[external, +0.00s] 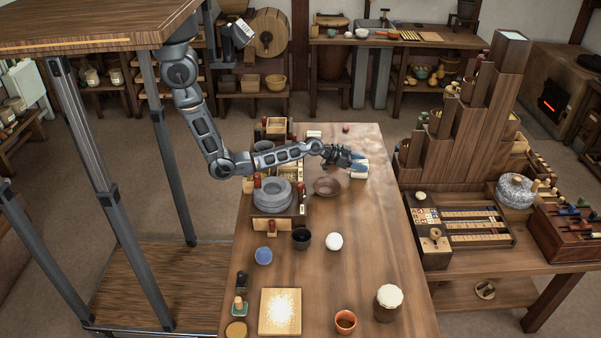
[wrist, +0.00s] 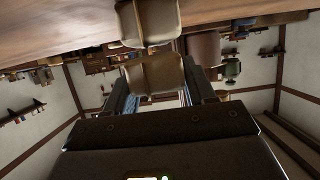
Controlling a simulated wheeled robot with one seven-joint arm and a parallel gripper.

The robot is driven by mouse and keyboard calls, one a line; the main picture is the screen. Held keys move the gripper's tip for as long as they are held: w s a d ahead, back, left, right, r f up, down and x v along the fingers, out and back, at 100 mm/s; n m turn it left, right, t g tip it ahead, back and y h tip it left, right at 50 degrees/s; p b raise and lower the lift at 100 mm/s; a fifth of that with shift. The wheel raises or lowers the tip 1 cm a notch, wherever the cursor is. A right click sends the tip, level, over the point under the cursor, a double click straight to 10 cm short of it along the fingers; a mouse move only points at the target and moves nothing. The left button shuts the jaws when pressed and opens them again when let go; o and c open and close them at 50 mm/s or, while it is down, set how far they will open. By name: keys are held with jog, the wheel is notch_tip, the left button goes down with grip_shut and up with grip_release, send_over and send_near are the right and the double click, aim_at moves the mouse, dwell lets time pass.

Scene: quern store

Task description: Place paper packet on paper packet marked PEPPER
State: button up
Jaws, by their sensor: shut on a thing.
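My gripper (external: 345,156) is over the far part of the long wooden table, its fingers shut on a pale tan paper packet. In the wrist view the held packet (wrist: 155,76) sits between the two fingertips of my gripper (wrist: 158,98). A second tan packet (wrist: 148,22) stands against the table surface, directly in line with the held one. No PEPPER lettering can be read.
The wrist view is upside down, with the table (wrist: 60,30) along the top. A shallow brown bowl (external: 327,187) lies close by, nearer the camera. A grey stone quern (external: 272,195) stands to the left. A stepped wooden shelf (external: 465,140) rises on the right. Table right of the bowl is clear.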

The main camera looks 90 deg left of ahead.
jog(key=shift+f, duration=0.4)
jog(key=shift+f, duration=0.1)
jog(key=o, duration=1.1)
jog(key=shift+s+r, duration=0.1)
jog(key=shift+r, duration=0.15)
jog(key=shift+p+v, duration=1.6)
jog(key=shift+v, duration=2)
jog(key=shift+f, duration=0.1)
